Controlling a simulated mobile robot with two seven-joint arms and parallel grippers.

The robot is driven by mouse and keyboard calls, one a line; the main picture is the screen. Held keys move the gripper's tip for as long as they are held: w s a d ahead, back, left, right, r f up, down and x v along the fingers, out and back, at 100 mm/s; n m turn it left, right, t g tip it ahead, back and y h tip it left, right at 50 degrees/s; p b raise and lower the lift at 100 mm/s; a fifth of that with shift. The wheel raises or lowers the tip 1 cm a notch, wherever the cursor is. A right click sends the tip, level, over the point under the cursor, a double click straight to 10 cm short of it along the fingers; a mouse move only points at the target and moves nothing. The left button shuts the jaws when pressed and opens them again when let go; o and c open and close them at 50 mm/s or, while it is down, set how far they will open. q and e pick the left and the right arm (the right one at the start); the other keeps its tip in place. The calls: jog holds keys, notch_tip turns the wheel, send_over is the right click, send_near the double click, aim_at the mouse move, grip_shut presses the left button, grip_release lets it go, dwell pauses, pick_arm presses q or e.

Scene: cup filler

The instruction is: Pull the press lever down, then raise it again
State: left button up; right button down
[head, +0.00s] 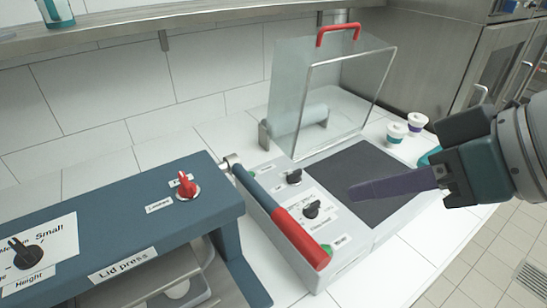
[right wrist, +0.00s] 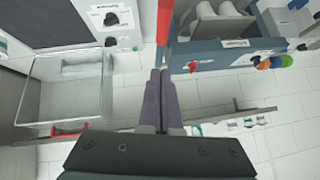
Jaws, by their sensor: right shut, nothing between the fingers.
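The press lever (head: 301,239) has a red grip on a blue-grey rod. It joins a metal pivot at the right side of the blue lid press (head: 120,215) and slants toward the front right. In the right wrist view the red grip (right wrist: 165,18) is at the top, beyond my fingertips. My right gripper (head: 352,192) has purple fingers, shut and empty, above the dark panel to the right of the lever and apart from it. The fingers also show shut in the right wrist view (right wrist: 160,72). My left gripper is not in view.
A grey machine with knobs and a dark panel (head: 385,180) stands right of the press. Its clear cover (head: 335,95) with a red handle (head: 338,32) stands raised behind. Small cups (head: 397,132) are at the back right. A shelf (head: 150,20) runs along the wall.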

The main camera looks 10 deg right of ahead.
send_over(298, 226)
jog(key=s+d, duration=0.2)
notch_tip(298, 226, down, 6)
jog(key=f, duration=0.3)
jog(key=shift+a+f, duration=0.1)
jog(key=shift+a, duration=0.2)
jog(key=shift+s+f, duration=0.1)
jog(key=shift+f, duration=0.35)
jog(key=shift+f, duration=0.1)
